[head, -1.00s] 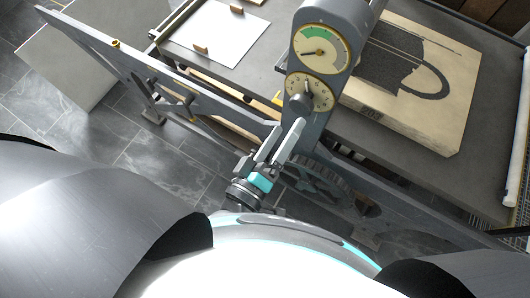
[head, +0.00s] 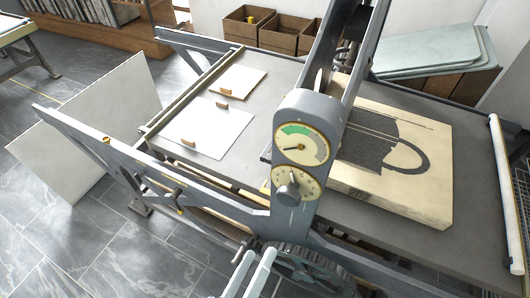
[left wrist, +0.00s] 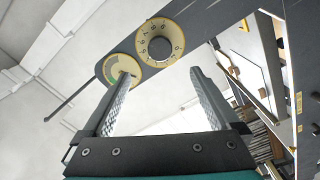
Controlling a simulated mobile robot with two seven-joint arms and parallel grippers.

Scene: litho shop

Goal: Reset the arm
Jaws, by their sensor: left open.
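My left gripper (head: 254,270) shows at the bottom of the head view, its two pale fingers parallel, apart and empty. In the left wrist view the left gripper (left wrist: 160,85) is open with nothing between the fingers. In front of it is the press's grey column with a round gauge (head: 301,144) and, below it, a numbered dial with a knob (head: 288,192). The left wrist view shows the dial knob (left wrist: 160,48) beyond the fingertips and the gauge (left wrist: 122,70) partly behind the left finger. The gripper appears apart from the knob. My right gripper is not in view.
The press bed (head: 290,85) holds a pale stone (head: 420,205) with a dark bag-like print. White paper (head: 205,130) and a tan sheet (head: 238,82) lie left of the column. Wooden crates (head: 285,33) stand behind. A large pale board (head: 85,125) leans at left over open floor.

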